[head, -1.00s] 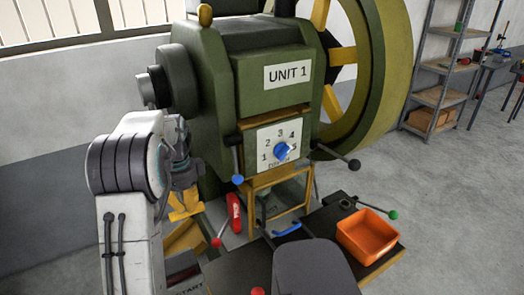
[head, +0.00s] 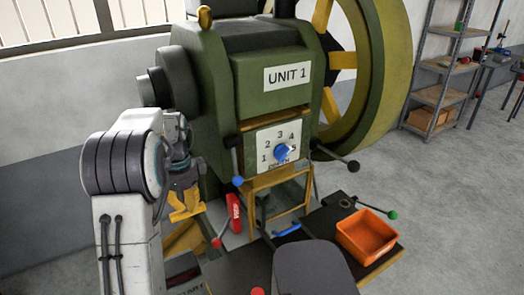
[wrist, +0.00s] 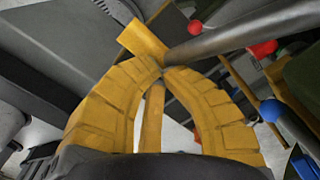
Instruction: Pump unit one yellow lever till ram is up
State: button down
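My gripper (head: 186,210) is low at the left front of the green machine marked UNIT 1 (head: 272,80). In the wrist view its two yellow fingers curve in and their tips meet (wrist: 162,72). Just past the tips, a yellow block (wrist: 142,38) sits at the end of a grey rod (wrist: 240,30), which looks like the yellow lever. The tips are very close to it or touching; I cannot tell whether they grip it. The lever is hard to make out in the head view, near my yellow fingers. I cannot make out the ram clearly.
Blue-tipped (head: 237,170), red-tipped (head: 219,238) and black-tipped (head: 346,163) levers stick out close by. A numbered dial (head: 280,149) is on the front. An orange bin (head: 368,230) stands at the front right. Floor is clear to the right.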

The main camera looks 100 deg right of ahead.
jog(key=shift+s+a+r+p, duration=0.15)
jog(key=shift+a+r+p, duration=0.15)
jog(key=shift+a+r, duration=0.35)
jog(key=shift+s+a+r+p, duration=0.15)
jog(key=shift+a+r+p, duration=0.2)
jog(key=shift+r, duration=0.55)
jog(key=shift+s+a+r+p, duration=0.15)
jog(key=shift+a+r+p, duration=0.25)
jog(key=shift+r, duration=0.4)
notch_tip(320, 180, up, 6)
jog(key=a+p, duration=0.2)
jog(key=p, duration=0.2)
jog(key=shift+s, duration=0.25)
jog(key=shift+s, duration=0.1)
jog(key=shift+s+f+b, duration=0.15)
jog(key=shift+f+b, duration=0.3)
jog(key=shift+f, duration=0.15)
jog(key=shift+d+f, duration=0.1)
jog(key=shift+f, duration=0.05)
